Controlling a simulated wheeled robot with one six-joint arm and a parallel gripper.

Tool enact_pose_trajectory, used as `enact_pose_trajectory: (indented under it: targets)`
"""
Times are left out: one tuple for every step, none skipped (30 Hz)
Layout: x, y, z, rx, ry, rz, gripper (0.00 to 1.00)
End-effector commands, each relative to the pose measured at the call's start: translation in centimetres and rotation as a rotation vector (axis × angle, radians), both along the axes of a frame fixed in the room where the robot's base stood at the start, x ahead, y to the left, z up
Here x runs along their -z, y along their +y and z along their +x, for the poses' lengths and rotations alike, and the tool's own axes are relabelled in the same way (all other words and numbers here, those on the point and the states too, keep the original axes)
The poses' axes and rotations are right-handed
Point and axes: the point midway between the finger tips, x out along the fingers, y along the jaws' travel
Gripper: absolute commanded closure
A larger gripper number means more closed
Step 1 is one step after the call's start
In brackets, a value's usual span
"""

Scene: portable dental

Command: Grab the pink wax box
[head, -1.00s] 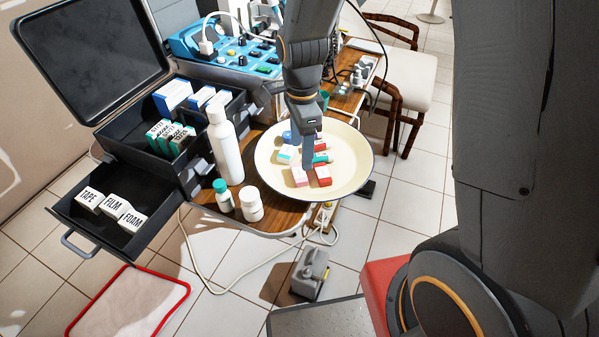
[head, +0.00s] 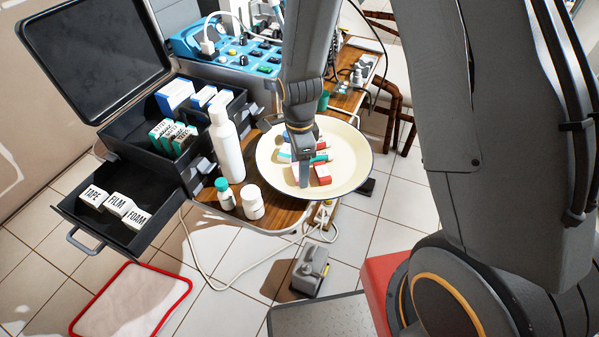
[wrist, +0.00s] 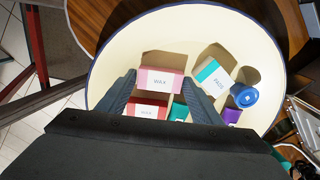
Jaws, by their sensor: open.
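The pink wax box (wrist: 161,80), with a white WAX label, lies in a round cream tray (head: 352,170). In the wrist view it sits between the tips of my open gripper (wrist: 159,77), one finger on each side. I cannot tell if the fingers touch it. In the head view my gripper (head: 304,180) reaches down into the tray and mostly hides the pink box. A red wax box (wrist: 148,109) lies close beside the pink one, also in the tray; it shows in the head view too (head: 323,174).
A teal-and-white PADS box (wrist: 214,75), a blue round item (wrist: 244,96) and a purple item (wrist: 232,116) share the tray. A tall white bottle (head: 228,150) and two small bottles stand left of it. An open black case (head: 120,235) is further left.

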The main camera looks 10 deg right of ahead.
Motion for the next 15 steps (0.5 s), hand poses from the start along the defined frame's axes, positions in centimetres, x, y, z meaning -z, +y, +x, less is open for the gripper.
enact_pose_trajectory:
  targets:
    - [0.00,0.00,0.02,0.000,0.000,0.000,0.41]
    - [-0.01,0.00,0.02,0.000,0.000,0.000,0.41]
    - [-0.02,0.00,0.02,0.000,0.000,0.000,0.41]
    - [-0.02,0.00,0.02,0.000,0.000,0.000,0.41]
    - [-0.02,0.00,0.01,0.000,0.000,0.000,0.44]
    - [-0.03,0.00,0.01,0.000,0.000,0.000,0.51]
    - [-0.03,0.00,0.01,0.000,0.000,0.000,0.56]
    - [-0.03,0.00,0.01,0.000,0.000,0.000,0.61]
    - [-0.03,-0.01,0.01,0.000,0.000,0.000,0.67]
    - [-0.04,0.00,0.01,0.000,0.000,0.000,0.67]
    - [-0.04,0.00,0.01,0.000,0.000,0.000,0.68]
    - [-0.04,0.00,0.01,0.000,0.000,0.000,0.68]
    - [-0.04,0.00,0.01,0.000,0.000,0.000,0.68]
    - [-0.05,0.00,0.01,0.000,0.000,0.000,0.68]
    - [-0.05,0.00,0.01,0.000,0.000,0.000,0.68]
